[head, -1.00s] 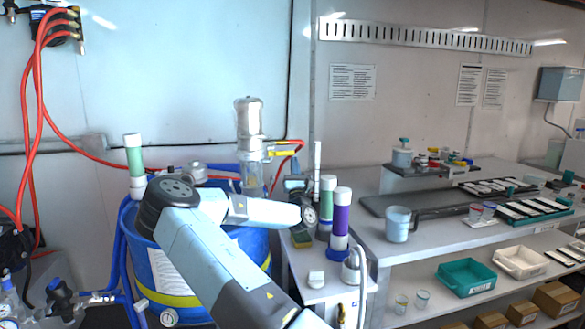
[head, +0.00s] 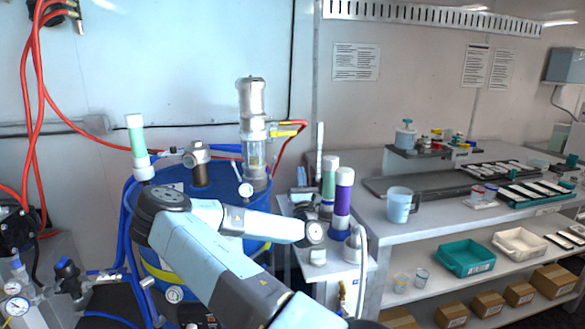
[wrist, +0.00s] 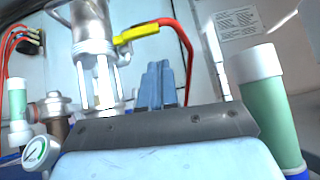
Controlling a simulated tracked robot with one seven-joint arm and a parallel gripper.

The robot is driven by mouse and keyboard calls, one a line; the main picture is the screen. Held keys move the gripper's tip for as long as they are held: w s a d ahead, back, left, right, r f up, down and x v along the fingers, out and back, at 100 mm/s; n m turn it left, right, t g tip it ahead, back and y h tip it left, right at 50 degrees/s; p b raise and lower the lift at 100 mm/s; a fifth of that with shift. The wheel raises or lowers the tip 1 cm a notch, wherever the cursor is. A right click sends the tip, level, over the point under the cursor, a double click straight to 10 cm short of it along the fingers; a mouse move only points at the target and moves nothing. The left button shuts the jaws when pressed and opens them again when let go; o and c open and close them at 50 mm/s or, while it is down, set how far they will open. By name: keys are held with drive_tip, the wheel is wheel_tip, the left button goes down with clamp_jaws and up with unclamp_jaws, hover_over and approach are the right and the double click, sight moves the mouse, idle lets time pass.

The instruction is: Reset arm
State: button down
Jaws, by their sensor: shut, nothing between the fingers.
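My gripper (wrist: 160,84) is in the middle of the wrist view, its blue fingers together and empty. In the head view my arm reaches in front of the blue drum (head: 262,190), with its wrist end near the small side table (head: 325,270). The fingers are apart from the clear and metal pump (wrist: 92,45), which stands to their left in the wrist view. A green cylinder with a white cap (wrist: 262,100) is to their right.
A purple cylinder (head: 343,200) stands beside the green one on the side table. A red hose with a yellow handle (wrist: 138,33) passes behind the fingers. A bench (head: 440,232) with a measuring jug (head: 399,206) is at right. Red hoses (head: 38,110) hang at left.

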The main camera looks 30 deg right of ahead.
drive_tip(key=shift+s+f, duration=0.1)
drive_tip(key=s+d+f+m+g+h, duration=0.1)
drive_tip(key=d+f+m+g+h, duration=0.1)
drive_tip(key=d+m+g+h, duration=0.5)
drive_tip(key=s+d+f+m+g, duration=0.1)
drive_tip(key=f+m+g, duration=0.1)
drive_tip(key=m+g, duration=0.65)
drive_tip(key=s+a+r+m+y, duration=0.25)
drive_tip(key=a+m+y, duration=0.2)
drive_tip(key=a, duration=0.25)
drive_tip(key=s+a+r+m+g+y, duration=0.1)
drive_tip(key=s+a+r+m+y, duration=0.1)
drive_tip(key=s+a+m+y, duration=0.35)
drive_tip(key=s+a+r+m+y, duration=0.1)
drive_tip(key=a+r+m+y, duration=0.3)
drive_tip(key=a, duration=0.6)
drive_tip(key=s+a+r+g+y, duration=0.1)
drive_tip(key=s+a+r, duration=0.1)
drive_tip(key=s, duration=0.6)
drive_tip(key=s+a+r+g, duration=0.1)
drive_tip(key=s+a+r, duration=0.2)
drive_tip(key=s, duration=0.6)
drive_tip(key=s+a+r+g+y, duration=0.1)
drive_tip(key=s+a+r, duration=0.2)
drive_tip(key=s+a, duration=0.2)
drive_tip(key=s+m, duration=0.1)
drive_tip(key=s, duration=0.2)
drive_tip(key=shift+s+y, duration=0.3)
drive_tip(key=shift+s, duration=0.1)
